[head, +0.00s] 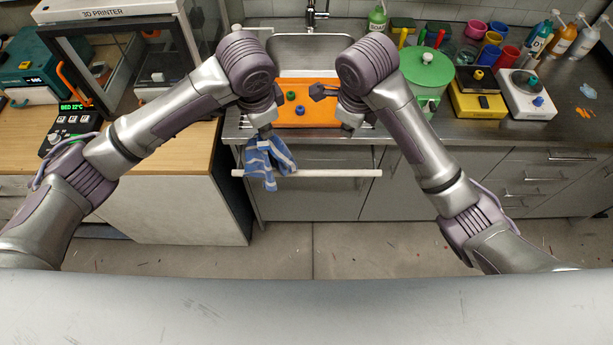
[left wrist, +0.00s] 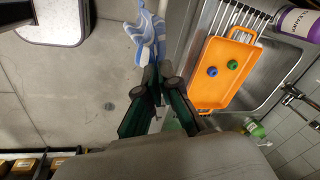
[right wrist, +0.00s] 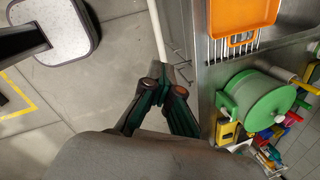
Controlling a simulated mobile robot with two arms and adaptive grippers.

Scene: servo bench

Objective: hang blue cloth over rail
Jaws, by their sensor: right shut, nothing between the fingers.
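The blue cloth (head: 283,157) has white stripes and hangs crumpled at the left part of the white rail (head: 330,173). Its lower end shows below the rail; whether it rests on the rail I cannot tell. My left gripper (head: 265,143) is at the cloth's top edge. In the left wrist view its fingertips (left wrist: 156,76) are together on the cloth (left wrist: 146,30). My right gripper (head: 347,131) is above and behind the rail's right part, apart from the cloth. In the right wrist view its fingertips (right wrist: 166,76) are closed and empty, near the rail (right wrist: 157,25).
An orange tray (head: 310,118) with small knobs lies in front of the sink (head: 315,52). A green round-lidded device (head: 427,75) stands right of my right arm. A 3D printer (head: 100,60) stands on the left bench. The floor (head: 330,245) before the rail is clear.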

